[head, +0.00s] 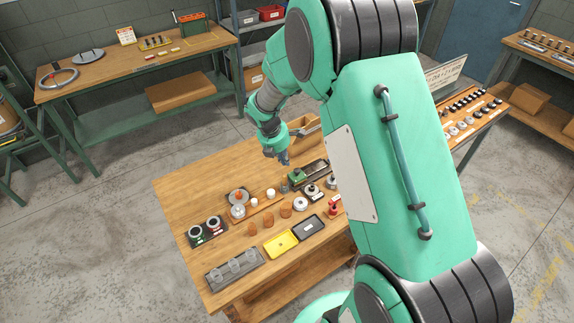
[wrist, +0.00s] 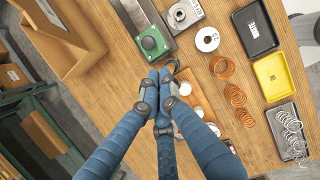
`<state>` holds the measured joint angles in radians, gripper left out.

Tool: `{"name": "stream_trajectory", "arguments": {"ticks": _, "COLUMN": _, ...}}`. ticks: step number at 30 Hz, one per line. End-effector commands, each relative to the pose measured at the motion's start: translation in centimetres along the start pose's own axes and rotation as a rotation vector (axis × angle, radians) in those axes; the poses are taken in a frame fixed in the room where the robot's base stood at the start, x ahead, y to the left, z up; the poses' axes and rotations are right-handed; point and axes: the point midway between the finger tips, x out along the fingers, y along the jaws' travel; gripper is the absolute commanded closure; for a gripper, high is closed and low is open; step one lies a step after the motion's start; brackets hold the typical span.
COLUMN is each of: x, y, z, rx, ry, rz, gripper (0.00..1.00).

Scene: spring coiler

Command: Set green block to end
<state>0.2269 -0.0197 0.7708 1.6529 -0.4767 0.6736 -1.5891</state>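The green block (wrist: 153,42), with a dark round knob on top, sits on a long dark metal rail (wrist: 137,14) in the wrist view. In the head view the green block (head: 297,175) is at the near-left part of the rail, partly hard to make out. My gripper (wrist: 159,76) has its blue fingers drawn together, with the tips close to the block's near edge in the picture. I see nothing between them. In the head view my gripper (head: 284,160) points down above the table, just behind and left of the block. Whether the fingertips touch the block is unclear.
Beside the rail are a grey fixture (wrist: 184,13) and a white-topped spool (wrist: 207,39). Copper springs (wrist: 222,68), a black tray (wrist: 256,29), a yellow tray (wrist: 273,77) and a grey tray (wrist: 288,130) lie right. A wooden box (wrist: 62,30) stands left.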

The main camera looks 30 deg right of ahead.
Motion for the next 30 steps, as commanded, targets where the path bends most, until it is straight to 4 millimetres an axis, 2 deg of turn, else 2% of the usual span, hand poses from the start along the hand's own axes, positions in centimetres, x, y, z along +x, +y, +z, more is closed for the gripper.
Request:
{"name": "stream_trajectory", "arguments": {"ticks": 5, "x": 1.6, "y": 0.0, "z": -0.1, "rx": 0.0, "ry": 0.001, "rz": -0.001, "gripper": 1.0}}
{"name": "stream_trajectory", "arguments": {"ticks": 18, "x": 7.6, "y": -0.1, "z": -0.1, "rx": 0.001, "ry": 0.001, "rz": -0.001, "gripper": 1.0}}
{"name": "stream_trajectory", "arguments": {"ticks": 24, "x": 9.1, "y": 0.0, "z": 0.0, "rx": 0.0, "ry": 0.0, "rz": 0.0, "gripper": 1.0}}
{"name": "stream_trajectory", "arguments": {"ticks": 30, "x": 9.5, "y": 0.0, "z": 0.0, "rx": 0.0, "ry": 0.0, "rz": 0.0, "gripper": 1.0}}
